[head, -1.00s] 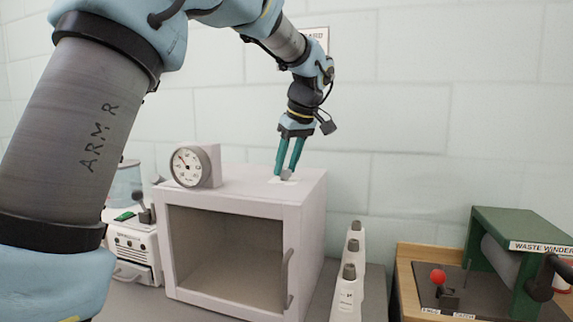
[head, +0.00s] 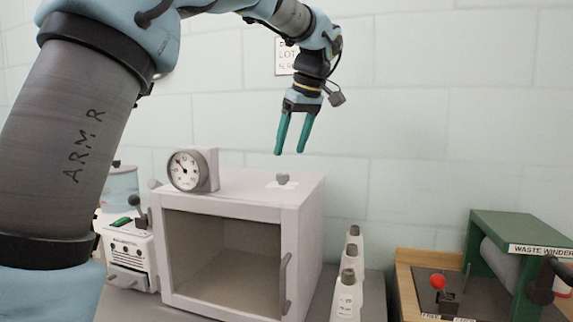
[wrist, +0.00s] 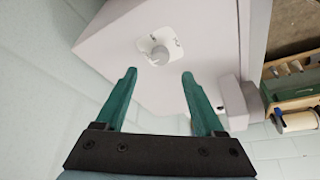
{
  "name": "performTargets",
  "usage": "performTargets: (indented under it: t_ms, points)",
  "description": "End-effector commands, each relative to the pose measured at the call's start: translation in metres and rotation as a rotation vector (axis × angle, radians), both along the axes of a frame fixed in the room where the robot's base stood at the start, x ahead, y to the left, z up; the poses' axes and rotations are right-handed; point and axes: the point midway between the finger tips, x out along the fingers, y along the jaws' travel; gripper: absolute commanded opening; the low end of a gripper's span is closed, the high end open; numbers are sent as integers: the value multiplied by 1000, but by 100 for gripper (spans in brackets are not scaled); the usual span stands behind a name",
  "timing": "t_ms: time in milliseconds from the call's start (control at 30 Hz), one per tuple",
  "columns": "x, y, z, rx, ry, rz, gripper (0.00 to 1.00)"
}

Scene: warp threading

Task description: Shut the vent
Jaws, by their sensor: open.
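The vent knob (head: 283,179) is a small grey knob on a white plate, on top of the pale cabinet (head: 305,215). In the wrist view the knob (wrist: 160,56) shows beyond and between the fingertips, with marks on the plate (wrist: 176,42) around it. My gripper (head: 292,153) is open and empty, above the knob and apart from it. Its two teal fingers also show in the wrist view (wrist: 159,73), pointing toward the cabinet top. I cannot read the plate's marks, so I cannot tell the vent's setting.
A round dial gauge (head: 187,170) stands on the cabinet top, left of the knob. The cabinet front has a vertical handle (head: 286,283). Several white cones (head: 349,285) stand to the right, and a green waste winder (head: 500,240) is farther right. A white machine (head: 130,250) is at left.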

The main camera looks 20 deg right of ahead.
Motion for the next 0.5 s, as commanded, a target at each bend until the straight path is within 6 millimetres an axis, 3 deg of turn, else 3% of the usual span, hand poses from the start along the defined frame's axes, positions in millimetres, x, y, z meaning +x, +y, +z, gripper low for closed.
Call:
performTargets:
  t_ms: [200, 500]
  points:
    - [-12, -3, 29, 0, -1, -1, 70]
    - [-15, -3, 37, 1, 0, -1, 70]
